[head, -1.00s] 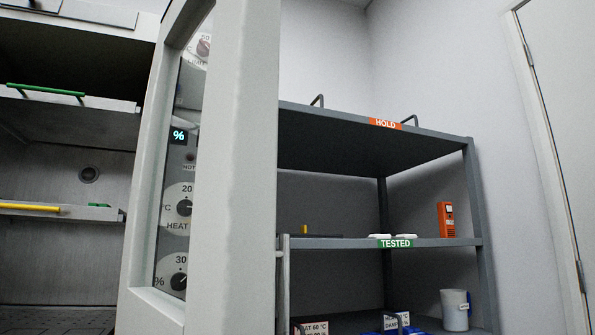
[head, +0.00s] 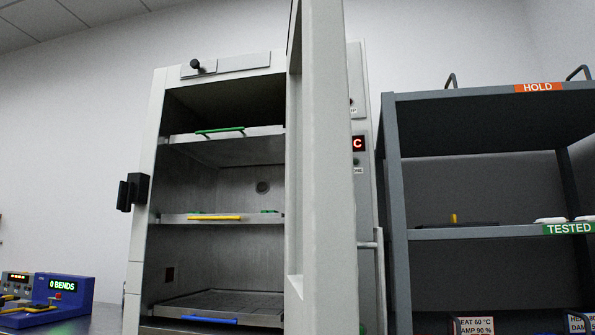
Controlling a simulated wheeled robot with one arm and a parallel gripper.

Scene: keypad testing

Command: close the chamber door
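The chamber (head: 145,230) stands open in the middle of the head view. Inside it are a shelf with a green handle (head: 220,131), one with a yellow handle (head: 214,217) and a low one with a blue handle (head: 209,320). The chamber door (head: 328,190) stands swung out on the right side, seen nearly edge-on. It hides part of the control panel (head: 360,120) behind it. A black latch block (head: 132,192) sits on the chamber's left side. My gripper is not in view.
A grey rack (head: 397,200) with HOLD (head: 539,87) and TESTED (head: 569,228) labels stands right of the door. A blue device reading "0 BENDS" (head: 62,290) sits on a bench at lower left. The door's edge is close in front of the camera.

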